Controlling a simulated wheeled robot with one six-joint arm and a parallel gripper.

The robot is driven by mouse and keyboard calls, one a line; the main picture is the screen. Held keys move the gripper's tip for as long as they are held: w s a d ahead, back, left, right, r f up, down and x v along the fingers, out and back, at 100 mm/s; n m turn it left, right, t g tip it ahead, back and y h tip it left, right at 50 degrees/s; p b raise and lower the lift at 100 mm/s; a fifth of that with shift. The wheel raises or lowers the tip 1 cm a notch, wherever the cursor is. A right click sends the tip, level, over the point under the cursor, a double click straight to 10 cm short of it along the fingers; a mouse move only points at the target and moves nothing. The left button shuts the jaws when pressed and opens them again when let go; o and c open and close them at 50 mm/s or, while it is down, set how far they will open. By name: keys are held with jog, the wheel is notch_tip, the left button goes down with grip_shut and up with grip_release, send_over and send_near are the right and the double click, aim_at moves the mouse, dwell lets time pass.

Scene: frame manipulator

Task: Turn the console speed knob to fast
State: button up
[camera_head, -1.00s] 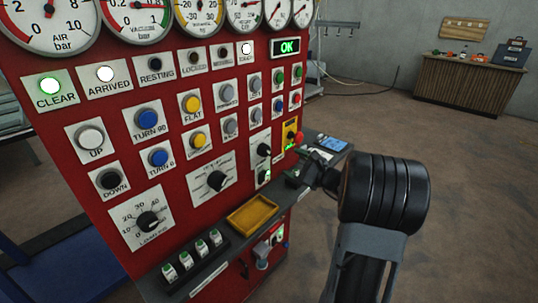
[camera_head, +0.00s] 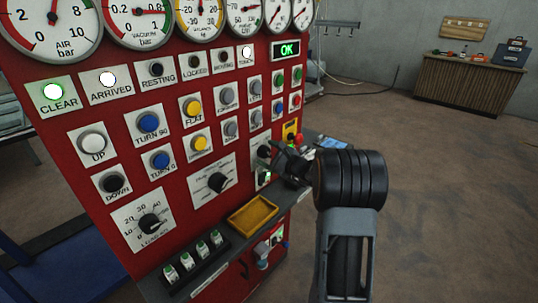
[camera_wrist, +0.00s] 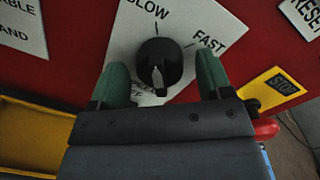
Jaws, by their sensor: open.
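The black speed knob (camera_wrist: 160,64) sits on a white plate (camera_wrist: 205,20) on the red console, with SLOW printed at upper left and FAST at upper right. Its pale pointer mark appears toward the lower side in the wrist view; its exact setting is hard to tell. My gripper (camera_wrist: 162,78) is open, with one green finger on each side of the knob. I cannot tell whether the fingers touch it. In the head view my gripper (camera_head: 276,156) is at the right part of the console and partly hides the knob.
A yellow plate marked STOP (camera_wrist: 273,92) and a red part (camera_wrist: 265,129) lie close right of my gripper. A yellow tray (camera_head: 252,215) is on the ledge below. A larger black knob (camera_head: 218,182) and several buttons are to the left.

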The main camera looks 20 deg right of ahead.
jog(key=c, duration=0.9)
jog(key=shift+m, duration=0.3)
jog(key=m, duration=0.3)
jog(key=shift+p, duration=0.4)
jog(key=m+p, duration=0.1)
jog(key=m, duration=0.2)
jog(key=shift+m+t, duration=0.3)
jog(key=shift+m, duration=0.1)
jog(key=m+p, duration=0.2)
jog(key=m, duration=0.3)
jog(key=shift+p, duration=0.4)
jog(key=shift+m+p, duration=0.4)
jog(key=shift+m, duration=0.7)
